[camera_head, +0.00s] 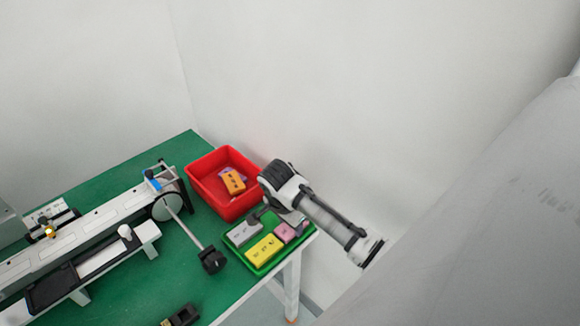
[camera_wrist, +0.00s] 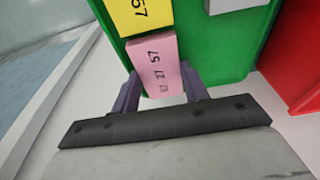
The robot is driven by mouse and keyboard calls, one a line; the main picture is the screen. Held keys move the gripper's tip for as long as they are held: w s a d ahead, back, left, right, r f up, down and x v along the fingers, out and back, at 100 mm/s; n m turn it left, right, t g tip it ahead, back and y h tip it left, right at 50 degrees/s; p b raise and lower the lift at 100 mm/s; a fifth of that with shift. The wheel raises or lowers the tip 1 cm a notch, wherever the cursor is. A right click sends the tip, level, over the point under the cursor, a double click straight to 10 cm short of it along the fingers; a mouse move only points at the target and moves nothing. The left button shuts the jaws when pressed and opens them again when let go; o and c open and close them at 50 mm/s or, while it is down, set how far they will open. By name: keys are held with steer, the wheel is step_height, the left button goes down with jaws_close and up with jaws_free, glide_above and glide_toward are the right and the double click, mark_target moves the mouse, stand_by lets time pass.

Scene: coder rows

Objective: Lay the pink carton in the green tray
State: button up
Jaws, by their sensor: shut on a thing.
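The pink carton (camera_wrist: 155,65) is between the fingers of my gripper (camera_wrist: 160,90) in the wrist view, with dark digits on its face. My gripper is shut on it. In the head view the pink carton (camera_head: 285,232) shows at the right part of the green tray (camera_head: 263,270), partly hidden by my gripper (camera_head: 292,221). The tray also shows in the wrist view (camera_wrist: 225,55), under and around the carton. I cannot tell whether the carton touches the tray floor.
A yellow carton (camera_head: 264,249) and a grey carton (camera_head: 243,232) lie in the green tray. A red bin (camera_head: 213,199) with an orange carton (camera_head: 233,182) stands behind it. A long white machine (camera_head: 95,233) fills the left of the green table (camera_head: 165,274).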

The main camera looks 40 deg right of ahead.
steer(key=o, duration=0.9)
steer(key=shift+c, duration=0.2)
step_height(320, 180, up, 14)
steer(key=a+b, duration=0.1)
steer(key=a, duration=0.1)
steer(key=shift+a+f+b, duration=0.2)
steer(key=shift+a+b, duration=0.15)
steer(key=shift+a, duration=0.05)
